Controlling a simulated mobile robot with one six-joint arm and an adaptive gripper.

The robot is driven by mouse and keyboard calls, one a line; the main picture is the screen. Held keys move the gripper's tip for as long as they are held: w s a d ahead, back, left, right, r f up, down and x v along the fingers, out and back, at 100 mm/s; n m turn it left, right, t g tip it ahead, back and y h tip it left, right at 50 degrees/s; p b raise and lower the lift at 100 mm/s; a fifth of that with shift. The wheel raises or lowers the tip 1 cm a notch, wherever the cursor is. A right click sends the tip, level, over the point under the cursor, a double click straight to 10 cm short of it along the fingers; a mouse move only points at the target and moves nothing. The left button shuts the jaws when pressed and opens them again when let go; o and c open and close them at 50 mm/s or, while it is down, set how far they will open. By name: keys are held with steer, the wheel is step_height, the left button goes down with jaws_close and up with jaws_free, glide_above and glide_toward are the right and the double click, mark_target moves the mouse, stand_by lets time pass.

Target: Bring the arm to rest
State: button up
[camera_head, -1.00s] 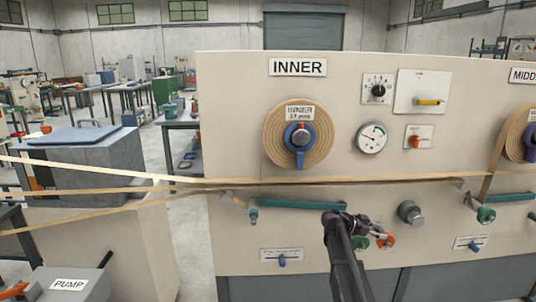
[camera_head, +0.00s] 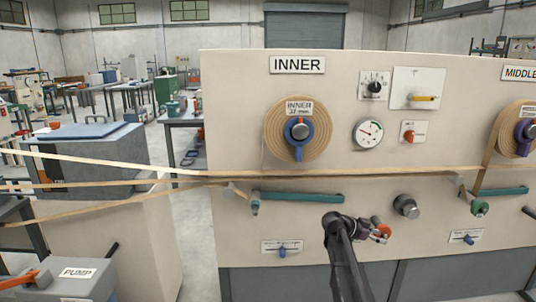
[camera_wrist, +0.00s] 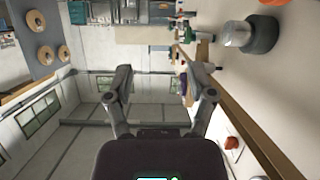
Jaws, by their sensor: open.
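My arm (camera_head: 347,262) stands upright at the lower middle of the head view, in front of the winder panel (camera_head: 230,110). Its dark upper joint is at the level of the lower knobs. Beyond the fingers are the floor and a far wall. The panel surface fills the right side of the wrist view, beside the right finger.
The INNER spool (camera_head: 298,128) and part of the middle spool (camera_head: 520,130) sit on the panel. Tape strands (camera_head: 110,167) run left from it. The PUMP box (camera_head: 75,286) stands lower left.

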steer(key=s+a+f+n+y+b, duration=0.5)
steer(key=s+a+f+n+y, duration=0.25)
steer(key=s+a+f, duration=0.45)
steer(key=s+a+f+n+y+b, duration=0.4)
steer(key=s+a+f+n+y, duration=0.2)
steer(key=s+a+f+n, duration=0.55)
step_height(320, 180, up, 36)
steer(key=s+d+m+p, duration=0.1)
steer(key=m+p, duration=0.1)
steer(key=p, duration=3.1)
steer(key=shift+s+d+p, duration=0.2)
steer(key=shift+s+p, duration=0.1)
steer(key=shift+c, duration=1)
